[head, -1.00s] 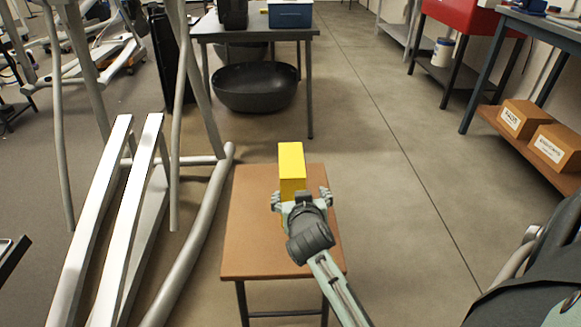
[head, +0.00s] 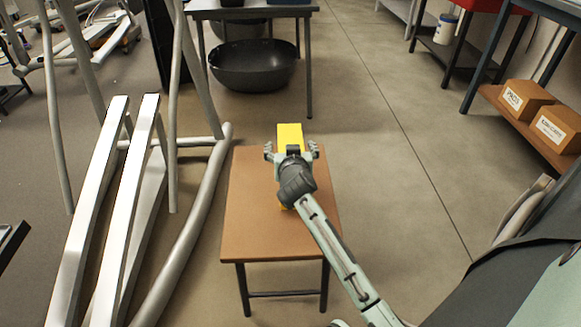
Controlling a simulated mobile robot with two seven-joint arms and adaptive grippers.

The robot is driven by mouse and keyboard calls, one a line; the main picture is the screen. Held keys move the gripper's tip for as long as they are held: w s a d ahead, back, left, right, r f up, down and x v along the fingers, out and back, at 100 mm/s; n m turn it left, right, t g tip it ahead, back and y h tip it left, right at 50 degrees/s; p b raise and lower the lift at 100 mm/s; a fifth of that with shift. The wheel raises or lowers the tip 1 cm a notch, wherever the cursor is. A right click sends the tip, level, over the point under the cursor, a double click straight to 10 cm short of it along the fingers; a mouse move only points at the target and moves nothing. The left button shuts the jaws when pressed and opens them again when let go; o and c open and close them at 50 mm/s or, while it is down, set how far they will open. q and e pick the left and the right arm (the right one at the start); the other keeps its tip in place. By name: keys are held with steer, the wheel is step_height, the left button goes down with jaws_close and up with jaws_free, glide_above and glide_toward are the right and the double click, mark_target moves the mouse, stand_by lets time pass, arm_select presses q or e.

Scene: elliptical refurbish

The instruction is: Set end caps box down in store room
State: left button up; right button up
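A yellow box (head: 290,133), which I take to be the end caps box, stands on a small brown-topped table (head: 250,225) near its far end. My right gripper (head: 291,151) is over the box, seen from behind. Its two fingers are spread, one on each side and wider apart than the box, and it looks open. The gripper and wrist hide the middle of the box; a sliver of yellow shows below the wrist. I cannot tell whether a finger touches the box. My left gripper is not in view.
Silver exercise-machine rails (head: 95,200) stand close to the table's left. A large black bowl (head: 252,70) sits under a grey table ahead. Two labelled cardboard boxes (head: 527,98) lie on a low shelf at right. Floor (head: 390,130) right of the table is clear.

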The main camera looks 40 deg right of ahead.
jaws_close()
stand_by(0.5)
steer(key=shift+r, duration=0.1)
